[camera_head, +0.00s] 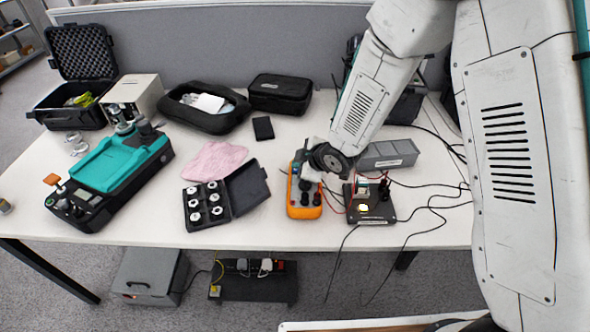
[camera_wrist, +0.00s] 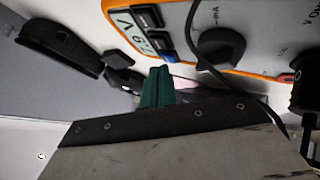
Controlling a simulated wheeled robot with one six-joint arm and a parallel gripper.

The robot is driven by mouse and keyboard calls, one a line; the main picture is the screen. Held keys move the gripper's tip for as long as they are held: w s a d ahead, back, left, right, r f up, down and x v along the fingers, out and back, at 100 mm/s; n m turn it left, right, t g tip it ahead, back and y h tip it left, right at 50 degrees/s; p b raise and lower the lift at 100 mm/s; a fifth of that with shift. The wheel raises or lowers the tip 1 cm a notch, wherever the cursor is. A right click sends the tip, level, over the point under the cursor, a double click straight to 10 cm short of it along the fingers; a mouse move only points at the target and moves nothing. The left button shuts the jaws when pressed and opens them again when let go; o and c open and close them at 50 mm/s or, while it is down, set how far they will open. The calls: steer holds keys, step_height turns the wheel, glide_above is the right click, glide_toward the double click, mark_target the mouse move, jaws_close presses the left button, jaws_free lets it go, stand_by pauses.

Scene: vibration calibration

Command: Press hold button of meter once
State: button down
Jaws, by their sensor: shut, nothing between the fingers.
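The orange meter (camera_head: 317,211) lies on the table right of centre. In the wrist view its face (camera_wrist: 275,30) fills the upper right, with a lit display (camera_wrist: 121,22), a dark rotary dial (camera_wrist: 221,48), dark buttons (camera_wrist: 147,15) and a blue button (camera_wrist: 170,57). I cannot read which button is hold. My gripper (camera_wrist: 158,70) shows as green fingers, shut and empty, just below the blue button in the picture. Contact cannot be told. In the head view, my gripper (camera_head: 308,172) is over the meter's upper end and hides part of it.
A black board (camera_head: 380,214) with red and black leads stands right of the meter, and a grey box (camera_head: 388,155) behind it. An open black case of weights (camera_head: 210,205) lies to the left. A dark cable crosses the meter's face.

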steer(key=shift+f, duration=0.4)
stand_by(0.5)
steer(key=shift+r, duration=0.85)
steer(key=shift+r, duration=2.5)
